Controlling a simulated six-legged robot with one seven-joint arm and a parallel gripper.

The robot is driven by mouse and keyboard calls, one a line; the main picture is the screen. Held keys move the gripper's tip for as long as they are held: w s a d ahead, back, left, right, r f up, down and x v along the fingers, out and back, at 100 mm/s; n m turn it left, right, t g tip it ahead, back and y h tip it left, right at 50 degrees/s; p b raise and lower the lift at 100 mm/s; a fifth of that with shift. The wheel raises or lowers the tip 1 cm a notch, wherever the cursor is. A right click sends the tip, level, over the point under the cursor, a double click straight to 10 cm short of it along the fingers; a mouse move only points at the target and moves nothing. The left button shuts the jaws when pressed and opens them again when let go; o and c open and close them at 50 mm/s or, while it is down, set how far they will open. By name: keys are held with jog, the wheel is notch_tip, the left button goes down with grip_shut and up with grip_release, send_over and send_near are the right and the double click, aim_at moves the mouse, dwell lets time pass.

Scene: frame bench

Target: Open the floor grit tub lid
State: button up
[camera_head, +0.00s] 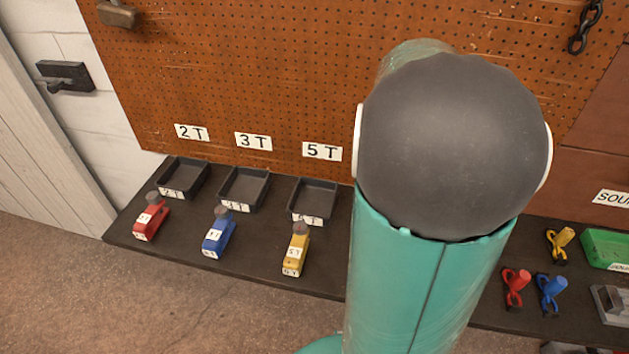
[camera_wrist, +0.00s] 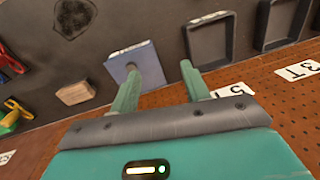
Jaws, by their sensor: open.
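No tub marked as floor grit shows in either view. The left finger overlaps the lower part of the square piece in the picture; contact cannot be told. In the head view my arm hides the gripper and the middle of the bench.
Black trays (camera_head: 245,188) stand along the bench (camera_head: 160,243) under a pegboard (camera_head: 250,70), with red (camera_head: 150,218), blue (camera_head: 218,236) and yellow (camera_head: 296,252) pieces before them. Shackles (camera_head: 516,285) and a green bin (camera_head: 606,247) are at right. A wooden block (camera_wrist: 76,94) lies left of the square piece.

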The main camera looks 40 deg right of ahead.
jog(key=a+r+n+t, duration=0.1)
jog(key=a+r+n, duration=0.1)
jog(key=a, duration=0.5)
jog(key=a+r+n+t, duration=0.1)
jog(key=a+r+n, duration=0.2)
jog(key=a, duration=0.5)
jog(key=shift+w+a, duration=0.15)
jog(key=shift+w, duration=0.3)
jog(key=s+d+f+m+g, duration=0.2)
jog(key=d+f+m, duration=0.15)
jog(key=d, duration=0.75)
jog(key=s+d+f+m+g, duration=0.15)
jog(key=d+m, duration=0.25)
jog(key=d, duration=0.7)
jog(key=shift+h, duration=0.4)
jog(key=f, duration=1.4)
jog(key=shift+w+d+f, duration=0.1)
jog(key=shift+d, duration=0.15)
grip_shut()
